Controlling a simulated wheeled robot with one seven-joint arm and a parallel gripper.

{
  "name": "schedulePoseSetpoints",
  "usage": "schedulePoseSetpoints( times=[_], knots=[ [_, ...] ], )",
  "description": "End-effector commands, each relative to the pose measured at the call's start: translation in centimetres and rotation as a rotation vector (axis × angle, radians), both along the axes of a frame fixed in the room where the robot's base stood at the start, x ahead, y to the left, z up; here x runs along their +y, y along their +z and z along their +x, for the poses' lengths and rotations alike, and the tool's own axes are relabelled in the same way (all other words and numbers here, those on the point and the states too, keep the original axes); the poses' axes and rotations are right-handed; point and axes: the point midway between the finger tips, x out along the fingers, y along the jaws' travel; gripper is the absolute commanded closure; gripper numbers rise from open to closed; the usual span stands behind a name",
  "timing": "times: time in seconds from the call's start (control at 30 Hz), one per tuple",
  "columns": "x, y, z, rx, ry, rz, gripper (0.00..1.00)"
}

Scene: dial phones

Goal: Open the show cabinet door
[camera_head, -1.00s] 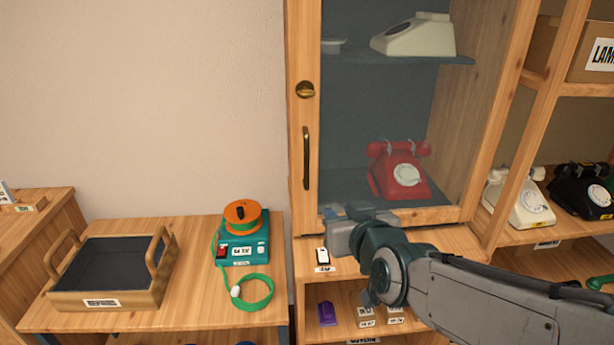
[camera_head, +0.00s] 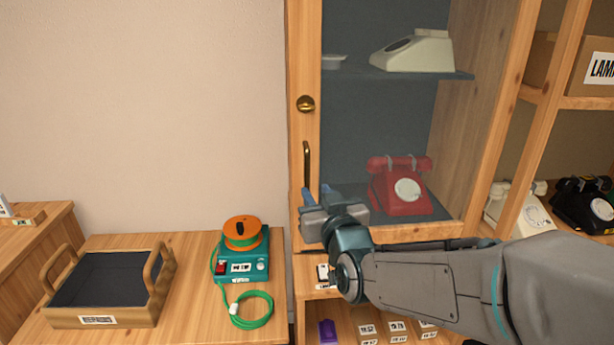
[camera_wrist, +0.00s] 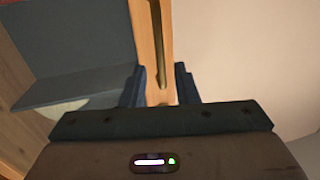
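The show cabinet (camera_head: 470,130) has a wooden-framed glass door, which looks closed. A vertical brass handle (camera_head: 307,165) sits on the door's left stile, with a round brass knob (camera_head: 306,103) above it. My gripper (camera_head: 320,194) is in front of the lower left of the door, at the handle's lower end. In the wrist view my gripper (camera_wrist: 160,90) has its two blue fingers apart, with the handle (camera_wrist: 160,50) and the stile showing between them. The fingers do not visibly touch the handle. Behind the glass are a red dial phone (camera_head: 400,188) and a cream phone (camera_head: 412,52).
A table at left holds a wooden tray (camera_head: 160,285), a teal device (camera_head: 250,266) with an orange reel, and a green cord (camera_head: 252,310). Open shelves at right hold a black phone (camera_head: 583,203) and a white phone (camera_head: 520,208). The wall left of the cabinet is bare.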

Motion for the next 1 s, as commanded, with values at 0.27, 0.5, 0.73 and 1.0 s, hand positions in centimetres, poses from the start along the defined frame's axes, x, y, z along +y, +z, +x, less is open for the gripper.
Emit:
schedulePoseSetpoints(
  times=[0.27,0.5,0.73,1.0],
  knots=[
    [1.5,0.0,4.0,0.002,0.0,-0.002,0.73],
    [2.4,0.0,6.4,0.0,0.0,-0.001,0.73],
    [2.6,0.0,7.2,0.0,0.0,-0.001,0.73],
    [2.6,0.0,7.2,0.0,0.0,0.0,0.81]
  ],
)
